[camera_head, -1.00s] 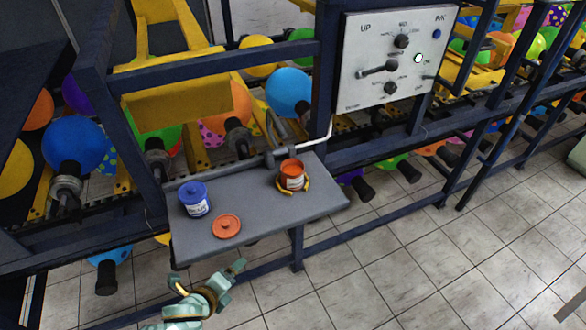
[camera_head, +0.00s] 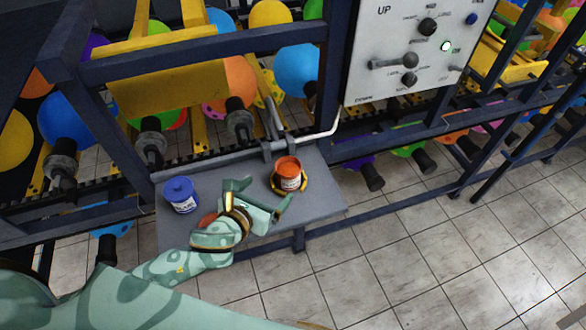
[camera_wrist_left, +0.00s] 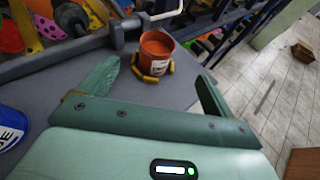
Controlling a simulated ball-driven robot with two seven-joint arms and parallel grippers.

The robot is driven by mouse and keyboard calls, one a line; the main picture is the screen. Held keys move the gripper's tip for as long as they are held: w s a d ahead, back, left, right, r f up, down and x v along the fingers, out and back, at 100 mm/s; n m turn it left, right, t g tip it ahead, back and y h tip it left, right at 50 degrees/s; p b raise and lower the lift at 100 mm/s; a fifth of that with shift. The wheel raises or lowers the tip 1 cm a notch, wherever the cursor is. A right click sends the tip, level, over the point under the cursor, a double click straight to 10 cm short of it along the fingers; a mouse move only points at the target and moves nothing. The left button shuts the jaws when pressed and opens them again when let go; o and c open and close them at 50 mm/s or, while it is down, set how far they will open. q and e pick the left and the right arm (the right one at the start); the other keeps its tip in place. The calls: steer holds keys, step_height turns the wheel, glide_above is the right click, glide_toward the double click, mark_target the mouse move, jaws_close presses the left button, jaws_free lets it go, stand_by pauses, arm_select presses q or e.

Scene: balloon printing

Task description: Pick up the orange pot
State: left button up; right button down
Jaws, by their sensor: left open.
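The orange pot (camera_head: 288,173) has a white label and an open top showing orange inside. It stands upright on the right part of the grey shelf (camera_head: 320,198), with a yellow ring-like holder (camera_head: 304,187) around its base. My left gripper (camera_head: 262,195) is open and empty over the shelf, just left of and in front of the pot. In the left wrist view the pot (camera_wrist_left: 156,55) stands ahead, beyond the two spread fingers (camera_wrist_left: 160,80), apart from them. An orange lid (camera_head: 207,219) on the shelf is mostly hidden by my left arm. My right gripper is not seen.
A blue pot (camera_head: 181,194) stands at the shelf's left; part of it shows in the left wrist view (camera_wrist_left: 10,128). A grey pipe (camera_head: 235,154) runs behind the shelf. A control panel (camera_head: 410,50) is above right. Open floor lies in front.

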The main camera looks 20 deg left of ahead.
mark_target(294, 161)
arm_select(q)
steer(key=x, duration=0.8)
steer(key=shift+w+a+b, duration=0.15)
steer(key=shift+a+b, duration=0.15)
steer(key=shift+b, duration=0.1)
steer(key=shift+w+d+f, duration=0.2)
steer(key=shift+w+d, duration=0.05)
steer(key=shift+w, duration=0.2)
steer(key=x, duration=0.4)
steer(key=shift+w+f+b, duration=0.2)
steer(key=shift+w+b, duration=0.1)
steer(key=shift+b, duration=0.1)
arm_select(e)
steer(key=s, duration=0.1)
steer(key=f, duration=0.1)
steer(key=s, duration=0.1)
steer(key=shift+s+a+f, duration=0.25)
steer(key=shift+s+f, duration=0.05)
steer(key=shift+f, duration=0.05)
arm_select(q)
steer(key=shift+s+r, duration=0.1)
steer(key=shift+c, duration=0.3)
steer(key=c, duration=1.2)
steer(key=shift+o, duration=0.3)
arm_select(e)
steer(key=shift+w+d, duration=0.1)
